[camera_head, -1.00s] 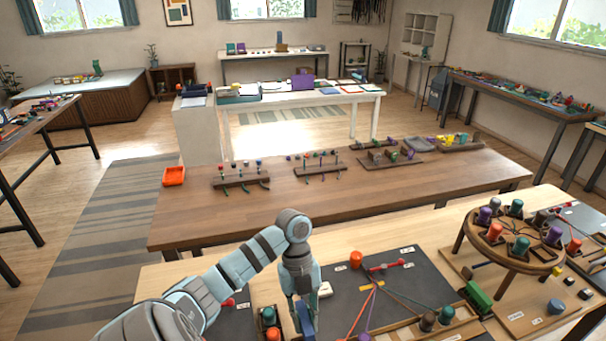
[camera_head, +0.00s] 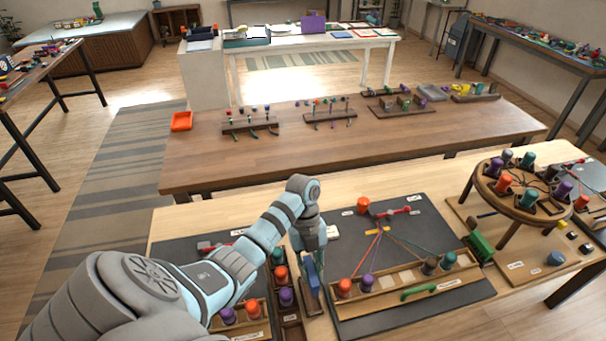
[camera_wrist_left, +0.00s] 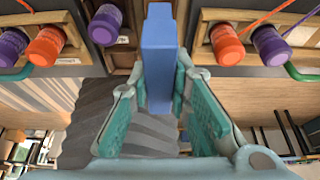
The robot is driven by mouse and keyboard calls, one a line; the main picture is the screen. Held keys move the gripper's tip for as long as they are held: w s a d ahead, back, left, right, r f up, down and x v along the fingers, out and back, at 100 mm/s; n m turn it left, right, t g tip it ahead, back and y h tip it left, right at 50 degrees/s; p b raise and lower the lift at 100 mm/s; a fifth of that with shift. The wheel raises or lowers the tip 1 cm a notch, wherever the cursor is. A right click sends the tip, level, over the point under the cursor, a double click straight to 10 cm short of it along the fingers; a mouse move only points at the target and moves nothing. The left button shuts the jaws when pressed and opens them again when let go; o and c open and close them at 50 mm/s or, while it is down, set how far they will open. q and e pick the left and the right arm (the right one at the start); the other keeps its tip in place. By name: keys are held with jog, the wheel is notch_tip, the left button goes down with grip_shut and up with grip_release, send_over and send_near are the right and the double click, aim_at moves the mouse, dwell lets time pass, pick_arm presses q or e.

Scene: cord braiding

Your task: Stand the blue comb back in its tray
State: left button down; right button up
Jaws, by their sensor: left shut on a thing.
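The blue comb (camera_head: 313,277) is a flat blue slab held upright in my left gripper (camera_head: 311,262). In the left wrist view the comb (camera_wrist_left: 158,60) stands between the two teal fingers of the gripper (camera_wrist_left: 160,92), which press on its sides. The comb is above or at a narrow wooden tray (camera_head: 316,306) between the two dark mats; I cannot tell whether its lower end touches the tray. The tray's wooden edge also shows in the left wrist view (camera_wrist_left: 122,60). My right gripper is not in view.
A purple bobbin (camera_head: 286,297) and an orange bobbin (camera_head: 281,273) stand just left of the comb. On the right mat, another orange bobbin (camera_head: 344,287) stands close by in a wooden rack (camera_head: 400,297). A round braiding stand (camera_head: 525,190) is farther right.

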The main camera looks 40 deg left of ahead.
aim_at(311, 279)
pick_arm(q)
notch_tip(311, 279, down, 4)
jog(key=shift+r+b, duration=0.25)
jog(key=shift+b, duration=0.75)
notch_tip(311, 279, down, 5)
jog(key=b, duration=0.5)
jog(key=shift+r, duration=0.35)
jog(key=shift+f, duration=0.3)
jog(key=c, duration=1.5)
grip_release()
